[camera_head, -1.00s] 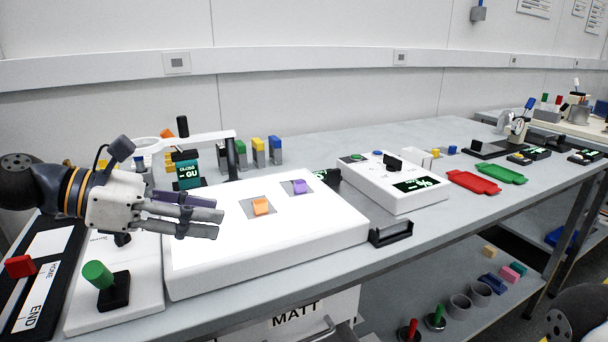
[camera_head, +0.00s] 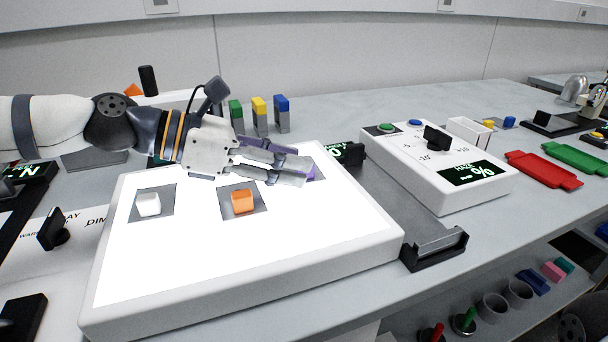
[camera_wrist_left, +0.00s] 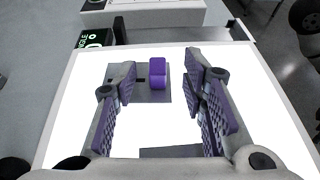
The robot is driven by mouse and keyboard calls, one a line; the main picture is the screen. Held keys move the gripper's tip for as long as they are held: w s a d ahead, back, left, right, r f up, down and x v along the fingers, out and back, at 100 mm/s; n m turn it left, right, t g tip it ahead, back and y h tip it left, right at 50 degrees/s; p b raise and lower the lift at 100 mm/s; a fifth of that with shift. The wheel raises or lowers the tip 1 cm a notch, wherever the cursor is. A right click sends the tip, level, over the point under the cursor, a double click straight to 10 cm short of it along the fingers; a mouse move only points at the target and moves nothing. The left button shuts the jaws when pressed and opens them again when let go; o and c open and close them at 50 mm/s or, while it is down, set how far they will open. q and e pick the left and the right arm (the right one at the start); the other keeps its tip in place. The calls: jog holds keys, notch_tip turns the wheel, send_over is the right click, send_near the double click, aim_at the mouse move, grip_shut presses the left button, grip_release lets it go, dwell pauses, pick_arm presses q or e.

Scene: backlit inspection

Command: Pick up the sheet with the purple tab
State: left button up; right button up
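The sheet with the purple tab is a small grey square (camera_wrist_left: 150,97) on the glowing white light panel (camera_wrist_left: 82,75). In the left wrist view its purple tab (camera_wrist_left: 158,72) stands ahead, between the two fingers. In the head view the tab (camera_head: 312,172) is mostly hidden behind my left gripper (camera_head: 300,172). That gripper, also in the left wrist view (camera_wrist_left: 161,66), is open, with its fingers spread and nothing between the pads. It hovers over the panel; how high above the sheet I cannot tell. My right gripper is not visible.
Sheets with an orange tab (camera_head: 242,202) and a white tab (camera_head: 148,204) lie on the same panel. A black holder (camera_head: 435,250) stands by its right front corner. A white control box (camera_head: 440,165) is at right. Several coloured blocks (camera_head: 259,115) stand behind.

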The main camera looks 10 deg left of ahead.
pick_arm(q)
jog(key=shift+x, duration=1.05)
jog(key=shift+a, duration=0.15)
grip_shut()
jog(key=shift+r, duration=0.15)
